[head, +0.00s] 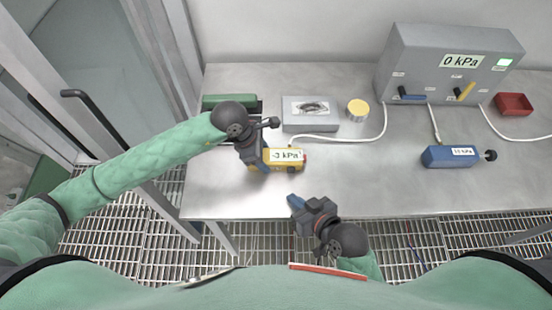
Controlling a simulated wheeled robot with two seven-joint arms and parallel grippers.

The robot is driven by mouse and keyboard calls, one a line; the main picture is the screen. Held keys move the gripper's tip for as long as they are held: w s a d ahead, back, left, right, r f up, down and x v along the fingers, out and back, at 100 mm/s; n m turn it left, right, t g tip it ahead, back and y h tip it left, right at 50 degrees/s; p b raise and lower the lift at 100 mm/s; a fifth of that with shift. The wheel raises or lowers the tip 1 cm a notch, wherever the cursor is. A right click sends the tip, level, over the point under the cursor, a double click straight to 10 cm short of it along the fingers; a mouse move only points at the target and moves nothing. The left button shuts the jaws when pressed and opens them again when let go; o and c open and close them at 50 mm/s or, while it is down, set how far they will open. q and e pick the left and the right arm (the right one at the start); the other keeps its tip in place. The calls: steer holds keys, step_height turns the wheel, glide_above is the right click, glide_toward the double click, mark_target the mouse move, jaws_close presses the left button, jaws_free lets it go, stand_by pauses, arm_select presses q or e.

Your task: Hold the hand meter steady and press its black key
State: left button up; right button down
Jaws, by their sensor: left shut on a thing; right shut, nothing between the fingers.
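The yellow hand meter (283,168) lies on the steel bench near its front left part, with "-3 kPa" on its label-like display. A small red part shows at its right end. My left gripper (258,161) is shut on the left part of the meter, from above, and hides that part. I cannot make out the black key for certain. My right gripper (294,202) is shut and empty at the bench's front edge, below and apart from the meter, with its fingers pointing up and left.
A grey box (450,65) reading "0 kPa" stands at the back right of the bench (350,185), with white hoses. A blue device (448,157) lies below it. A red tray (514,104), yellow-topped tin (357,108), grey case (309,124) and green item (229,101) stand farther back.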

stand_by(0.4)
arm_select(q)
steer(key=o, duration=1.2)
steer(key=shift+c, duration=0.2)
